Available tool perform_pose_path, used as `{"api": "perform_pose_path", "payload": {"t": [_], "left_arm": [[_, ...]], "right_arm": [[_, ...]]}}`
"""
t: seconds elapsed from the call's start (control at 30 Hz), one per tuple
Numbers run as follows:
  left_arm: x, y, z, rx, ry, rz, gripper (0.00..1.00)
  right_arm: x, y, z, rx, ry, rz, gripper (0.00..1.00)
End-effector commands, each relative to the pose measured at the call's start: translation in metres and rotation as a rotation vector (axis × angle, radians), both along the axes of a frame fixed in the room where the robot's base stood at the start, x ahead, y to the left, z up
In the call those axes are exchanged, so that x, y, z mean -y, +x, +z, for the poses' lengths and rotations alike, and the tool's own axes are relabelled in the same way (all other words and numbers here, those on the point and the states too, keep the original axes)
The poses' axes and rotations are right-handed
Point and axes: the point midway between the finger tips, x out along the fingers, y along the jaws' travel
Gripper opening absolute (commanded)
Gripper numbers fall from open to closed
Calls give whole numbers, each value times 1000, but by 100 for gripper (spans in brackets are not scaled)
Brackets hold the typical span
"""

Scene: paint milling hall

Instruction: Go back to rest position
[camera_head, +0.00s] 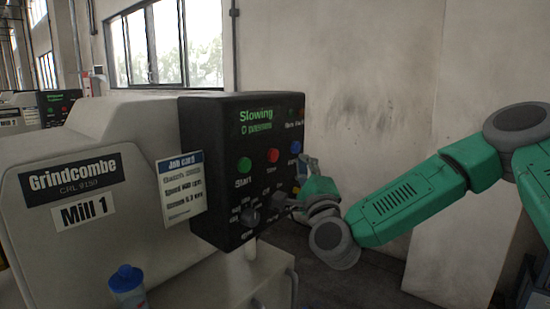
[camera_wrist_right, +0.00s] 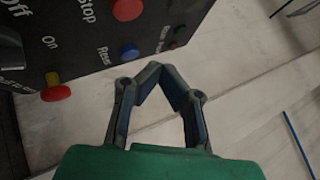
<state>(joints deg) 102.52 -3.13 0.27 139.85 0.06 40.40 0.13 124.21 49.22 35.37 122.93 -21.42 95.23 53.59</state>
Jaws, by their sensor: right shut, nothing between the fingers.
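My right gripper (camera_head: 307,164) is beside the right edge of the black control panel (camera_head: 218,165), with the green arm reaching in from the right. In the right wrist view, the right gripper (camera_wrist_right: 160,68) has its fingertips together, with nothing held. The panel fills the upper left there; its blue button (camera_wrist_right: 128,52) is just beyond the fingers in the picture. Whether the fingers touch the panel cannot be told. The panel's screen (camera_head: 255,121) reads "Slowing" in green. My left gripper is not in view.
The panel is on a grey mill (camera_head: 130,135) labelled Mill 1, with a job card (camera_head: 181,188) on its left. A blue-capped bottle (camera_head: 127,287) stands in front. A pale wall (camera_head: 350,60) is behind. Dark floor shows under my right arm.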

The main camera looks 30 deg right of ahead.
Motion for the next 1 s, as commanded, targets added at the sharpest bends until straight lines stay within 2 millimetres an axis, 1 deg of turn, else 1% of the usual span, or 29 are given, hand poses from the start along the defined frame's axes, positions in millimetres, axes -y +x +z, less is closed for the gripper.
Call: {"api": "perform_pose_path", "payload": {"t": [0.4,0.47,0.53,0.57,0.67,0.7,0.77,0.8,0.87,0.9,0.97,1.0], "left_arm": [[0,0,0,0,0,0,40],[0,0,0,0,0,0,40],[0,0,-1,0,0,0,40],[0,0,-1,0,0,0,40],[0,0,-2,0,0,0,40],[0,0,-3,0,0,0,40],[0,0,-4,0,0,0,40],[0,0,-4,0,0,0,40],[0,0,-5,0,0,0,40],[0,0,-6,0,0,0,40],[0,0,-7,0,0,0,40],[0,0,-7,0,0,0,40]], "right_arm": [[-1,0,-1,-3,-2,1,0],[-5,1,-7,-22,-15,9,0],[-18,3,-23,-74,-53,33,0],[-26,4,-33,-108,-80,49,0],[-61,3,-84,-262,-206,122,0],[-77,-1,-109,-335,-270,160,0],[-100,-10,-150,-450,-374,221,0],[-113,-19,-176,-523,-445,264,0],[-130,-35,-216,-631,-551,329,0],[-140,-49,-243,-702,-624,375,0],[-151,-72,-281,-804,-735,447,0],[-157,-90,-306,-872,-810,499,0]]}}
